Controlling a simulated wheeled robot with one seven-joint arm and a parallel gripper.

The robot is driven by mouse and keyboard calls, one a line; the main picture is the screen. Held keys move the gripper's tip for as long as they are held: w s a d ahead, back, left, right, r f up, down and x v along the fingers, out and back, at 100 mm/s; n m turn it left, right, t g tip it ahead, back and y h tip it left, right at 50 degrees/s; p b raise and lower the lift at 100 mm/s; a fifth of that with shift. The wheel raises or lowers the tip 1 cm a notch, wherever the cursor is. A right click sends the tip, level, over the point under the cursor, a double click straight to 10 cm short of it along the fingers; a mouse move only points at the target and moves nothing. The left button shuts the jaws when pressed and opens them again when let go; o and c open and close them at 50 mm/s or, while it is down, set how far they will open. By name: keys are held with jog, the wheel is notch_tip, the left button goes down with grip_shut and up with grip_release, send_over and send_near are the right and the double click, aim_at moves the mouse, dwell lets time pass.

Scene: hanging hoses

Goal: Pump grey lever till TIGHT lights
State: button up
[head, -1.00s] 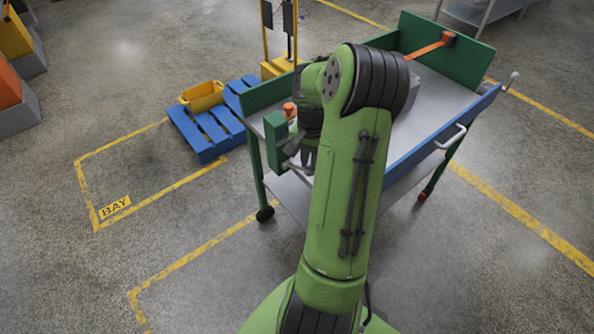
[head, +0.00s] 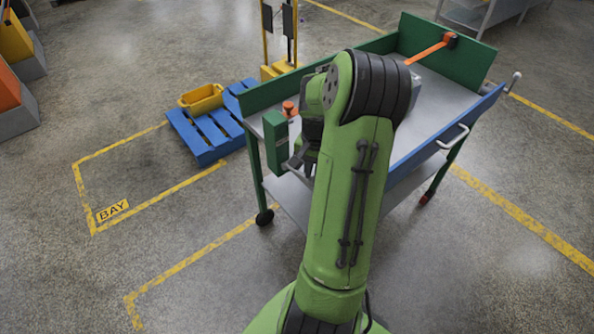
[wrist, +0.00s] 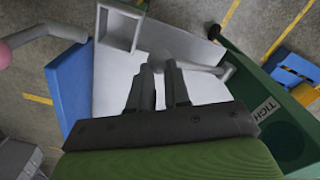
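The grey lever (wrist: 205,69) comes off the green box (head: 277,143) at the cart's near left corner. It also shows in the head view (head: 293,162). In the wrist view the box carries a label (wrist: 265,108), of which "TIGH" is readable, and a dark round lamp (wrist: 284,140) that looks unlit. My gripper (wrist: 160,72) is at the free end of the lever, with a narrow gap between its fingers. The frames do not show clearly whether they clasp the lever. In the head view my gripper (head: 302,162) is partly hidden by my arm.
A blue pallet (head: 205,135) with a yellow bin (head: 202,98) lies left. Floor in front is clear.

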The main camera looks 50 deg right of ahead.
jog(key=shift+s+a+f+b, duration=0.15)
jog(key=shift+f+b, duration=0.3)
jog(key=shift+f, duration=0.25)
jog(key=shift+s+d+f+b, duration=0.15)
jog(key=shift+f+b, duration=0.25)
jog(key=shift+f, duration=0.25)
jog(key=shift+a, duration=0.1)
jog(key=shift+f+b, duration=0.85)
jog(key=shift+f, duration=0.3)
notch_tip(320, 180, up, 6)
jog(key=p, duration=0.5)
jog(key=shift+w, duration=0.15)
jog(key=r+p, duration=0.1)
jog(key=w+r+p, duration=0.2)
jog(key=r+p, duration=0.1)
jog(key=shift+d, duration=0.25)
jog(key=shift+f, duration=0.1)
